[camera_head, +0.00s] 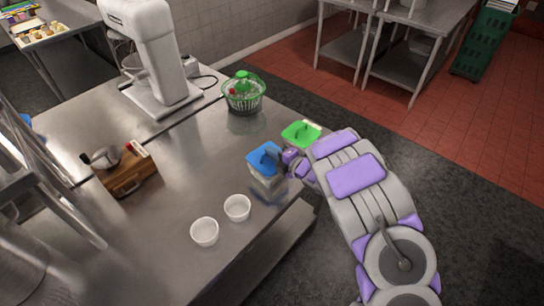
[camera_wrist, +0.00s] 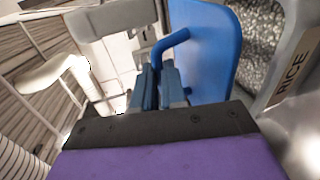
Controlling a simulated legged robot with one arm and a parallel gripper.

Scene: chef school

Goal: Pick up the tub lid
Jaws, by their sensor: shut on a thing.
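The blue tub lid (camera_head: 264,157) is at the top of a clear square tub (camera_head: 268,182) near the right edge of the steel table. I cannot tell whether the lid sits on the rim or is slightly off it. My gripper (camera_head: 283,158) reaches in from the right, at the lid. In the wrist view, my gripper (camera_wrist: 160,88) is shut on the bent handle of the blue lid (camera_wrist: 212,50). The exact grip on the handle is partly hidden by the fingers. A grey surface labelled RICE (camera_wrist: 292,72) shows at the right.
A green-lidded container (camera_head: 301,133) stands close behind my gripper. Two white bowls (camera_head: 237,208) are in front of the tub. A green basket (camera_head: 244,94), a wooden block (camera_head: 128,172) and a white mixer (camera_head: 155,60) stand farther off. The table's middle is clear.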

